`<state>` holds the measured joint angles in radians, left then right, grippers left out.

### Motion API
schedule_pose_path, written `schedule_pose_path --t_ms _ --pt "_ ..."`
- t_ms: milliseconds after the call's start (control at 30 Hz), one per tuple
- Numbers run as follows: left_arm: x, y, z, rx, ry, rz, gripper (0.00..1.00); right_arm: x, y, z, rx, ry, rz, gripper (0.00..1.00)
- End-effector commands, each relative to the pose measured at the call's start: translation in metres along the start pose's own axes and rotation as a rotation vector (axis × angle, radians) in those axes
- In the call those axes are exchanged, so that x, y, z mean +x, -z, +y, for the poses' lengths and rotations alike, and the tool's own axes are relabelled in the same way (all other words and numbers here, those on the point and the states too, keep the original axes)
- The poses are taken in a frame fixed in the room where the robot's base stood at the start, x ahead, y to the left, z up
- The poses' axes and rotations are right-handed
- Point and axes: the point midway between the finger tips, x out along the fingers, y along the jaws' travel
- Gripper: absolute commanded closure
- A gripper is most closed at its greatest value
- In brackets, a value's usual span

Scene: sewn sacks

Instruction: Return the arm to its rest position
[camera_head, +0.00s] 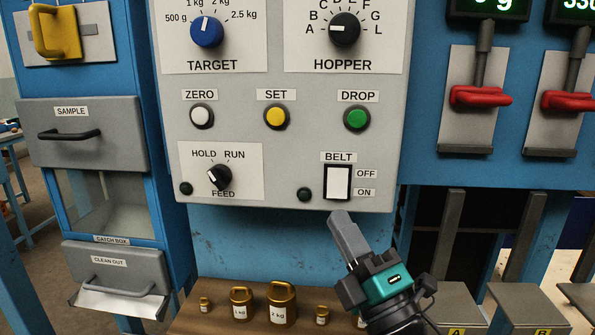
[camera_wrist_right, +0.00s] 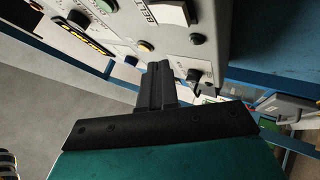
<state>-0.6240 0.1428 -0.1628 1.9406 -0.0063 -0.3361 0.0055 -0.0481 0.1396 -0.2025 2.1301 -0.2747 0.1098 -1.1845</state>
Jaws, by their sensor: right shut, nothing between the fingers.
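My right gripper (camera_head: 341,220) reaches up from the lower right in the head view, teal and black, with its grey fingers together and empty. Its fingertips are just below the lower edge of the control panel (camera_head: 285,170), under the BELT switch (camera_head: 338,182). I cannot tell whether they touch the panel. In the right wrist view the closed dark fingers (camera_wrist_right: 156,85) point toward the panel's underside, with the BELT switch (camera_wrist_right: 172,12) above them. My left gripper is not in view.
Brass weights (camera_head: 282,303) stand on a wooden shelf (camera_head: 215,322) below the panel, partly behind my right arm. Red-handled levers (camera_head: 480,97) are at the right. A cabinet with a SAMPLE drawer (camera_head: 85,145) and a CLEAN OUT drawer (camera_head: 115,265) stands at the left.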

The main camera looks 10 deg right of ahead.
Motion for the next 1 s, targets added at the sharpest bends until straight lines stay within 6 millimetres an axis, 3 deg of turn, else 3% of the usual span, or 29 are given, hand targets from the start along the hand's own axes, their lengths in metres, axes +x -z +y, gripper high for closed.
schedule_pose_path --t_ms 167,300,400,500,600,733,1000 --pt "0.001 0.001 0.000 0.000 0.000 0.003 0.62 -0.071 -0.005 -0.097 0.439 0.324 -0.148 1.00" --pt "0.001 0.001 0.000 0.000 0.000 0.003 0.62 -0.155 0.000 -0.165 0.820 0.567 -0.374 1.00" --pt "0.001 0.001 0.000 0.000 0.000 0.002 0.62 -0.218 0.007 -0.199 1.043 0.699 -0.565 1.00" --pt "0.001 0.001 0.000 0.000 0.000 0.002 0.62 -0.272 0.016 -0.218 1.211 0.785 -0.747 1.00" --pt "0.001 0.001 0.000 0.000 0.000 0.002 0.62 -0.311 0.023 -0.228 1.317 0.833 -0.886 1.00" --pt "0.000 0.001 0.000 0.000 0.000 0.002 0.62 -0.335 0.028 -0.233 1.384 0.856 -0.982 1.00" --pt "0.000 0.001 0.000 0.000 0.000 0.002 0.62 -0.338 0.028 -0.233 1.391 0.857 -0.992 1.00"
